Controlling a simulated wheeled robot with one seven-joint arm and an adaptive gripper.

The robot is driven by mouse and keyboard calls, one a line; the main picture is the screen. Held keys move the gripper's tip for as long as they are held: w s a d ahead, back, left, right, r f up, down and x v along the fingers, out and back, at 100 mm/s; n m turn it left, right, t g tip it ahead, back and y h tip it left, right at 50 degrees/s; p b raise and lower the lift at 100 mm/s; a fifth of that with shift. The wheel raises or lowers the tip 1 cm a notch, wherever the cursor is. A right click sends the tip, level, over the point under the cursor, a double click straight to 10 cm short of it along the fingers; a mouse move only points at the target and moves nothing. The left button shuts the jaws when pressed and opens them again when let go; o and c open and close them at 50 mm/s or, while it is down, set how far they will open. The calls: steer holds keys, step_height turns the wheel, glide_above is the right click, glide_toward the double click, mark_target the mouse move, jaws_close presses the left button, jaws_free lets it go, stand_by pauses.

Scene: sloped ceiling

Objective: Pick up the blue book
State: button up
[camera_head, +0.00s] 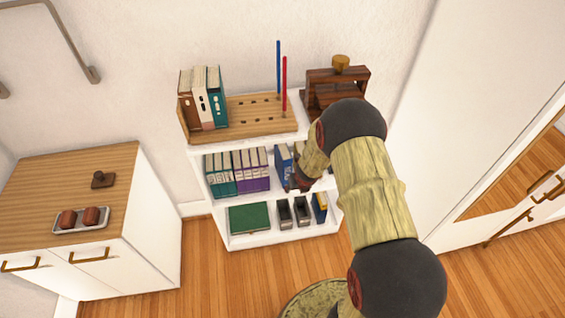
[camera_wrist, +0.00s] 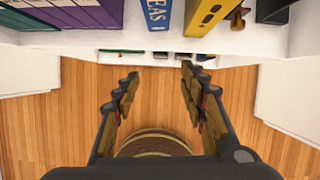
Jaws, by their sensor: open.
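The blue book (camera_head: 283,165) stands upright on the middle shelf of the white shelf unit, right of the purple books. In the wrist view the blue book (camera_wrist: 157,14) shows white letters on its spine at the top edge. My gripper (camera_head: 300,184) is in front of the middle shelf, close to the blue book and partly hiding it. In the wrist view my gripper (camera_wrist: 159,74) is open and empty, its two fingers spread. The book's spine lies ahead of the gap between the fingertips, apart from them.
A yellow book (camera_wrist: 210,14) stands just right of the blue book, and purple books (camera_wrist: 70,14) stand to its left. The white shelf board (camera_wrist: 270,42) runs in front of them. A wooden-topped cabinet (camera_head: 120,170) stands at the left. Wooden floor (camera_head: 210,270) lies open between.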

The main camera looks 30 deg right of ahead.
mark_target(288, 171)
steer(key=shift+w+d+p, duration=0.3)
steer(key=shift+w+p, duration=0.2)
steer(key=shift+w, duration=1.1)
steer(key=shift+w+d+p, duration=0.3)
steer(key=shift+w+p, duration=0.15)
steer(key=shift+w, duration=1.15)
steer(key=shift+w+d+p, duration=0.3)
steer(key=shift+w+p, duration=0.2)
steer(key=shift+w, duration=1.1)
steer(key=shift+b+x, duration=0.9)
steer(key=shift+x, duration=1.75)
steer(key=shift+r, duration=0.1)
steer(key=shift+s, duration=0.1)
jaws_close()
steer(key=shift+r, duration=0.1)
